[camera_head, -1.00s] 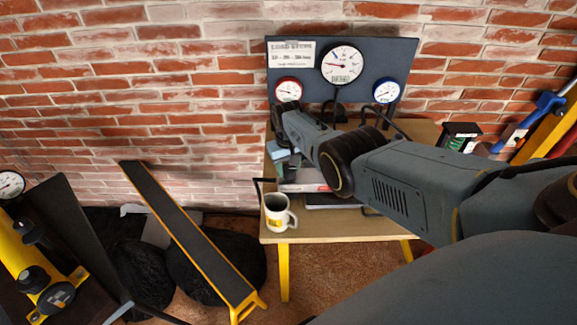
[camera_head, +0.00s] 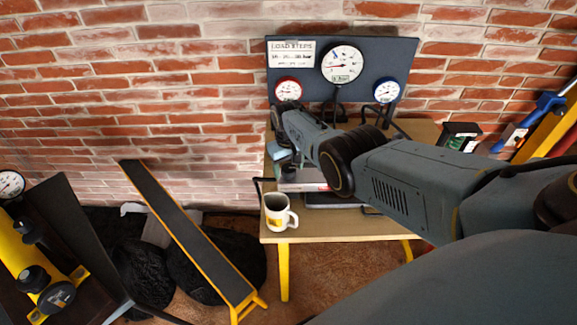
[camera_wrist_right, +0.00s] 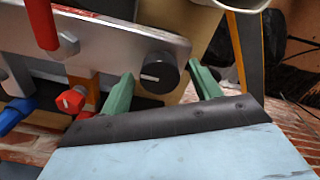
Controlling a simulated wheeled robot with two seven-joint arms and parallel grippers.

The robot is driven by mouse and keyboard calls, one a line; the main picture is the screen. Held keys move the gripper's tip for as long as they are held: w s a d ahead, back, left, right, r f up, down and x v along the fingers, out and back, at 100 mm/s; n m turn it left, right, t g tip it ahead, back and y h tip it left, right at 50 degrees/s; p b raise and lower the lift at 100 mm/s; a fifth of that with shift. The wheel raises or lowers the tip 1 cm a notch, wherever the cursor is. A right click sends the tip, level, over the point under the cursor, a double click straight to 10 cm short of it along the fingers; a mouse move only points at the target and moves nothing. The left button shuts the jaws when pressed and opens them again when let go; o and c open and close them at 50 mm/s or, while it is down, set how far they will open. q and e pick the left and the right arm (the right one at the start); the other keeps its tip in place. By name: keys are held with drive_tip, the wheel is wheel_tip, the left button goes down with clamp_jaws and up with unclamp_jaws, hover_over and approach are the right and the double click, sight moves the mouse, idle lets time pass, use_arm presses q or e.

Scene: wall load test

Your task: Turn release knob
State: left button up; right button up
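A round black knob (camera_wrist_right: 158,73) with a white pointer line sits on the metal panel (camera_wrist_right: 120,38) in the right wrist view. The pointer lies roughly level in that picture. My right gripper (camera_wrist_right: 162,68) is open, with one green finger to the left of the knob and one to the right. The gap on the right looks wider than on the left. I cannot tell whether either finger touches it. In the head view my right arm reaches over the table and hides the knob. My left gripper is not in view.
A white mug (camera_head: 278,212) stands at the wooden table's (camera_head: 330,231) front left corner. A dark gauge board (camera_head: 300,58) rises behind the table. A long black and yellow beam (camera_head: 185,230) leans left.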

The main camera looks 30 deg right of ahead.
sight(288, 168)
drive_tip(key=shift+r+p, duration=0.45)
drive_tip(key=shift+r, duration=0.05)
wheel_tip(288, 168, up, 5)
drive_tip(key=p, duration=0.3)
drive_tip(key=shift+f, duration=0.2)
wheel_tip(288, 168, up, 8)
drive_tip(key=p, duration=0.2)
drive_tip(key=shift+a+f, duration=0.1)
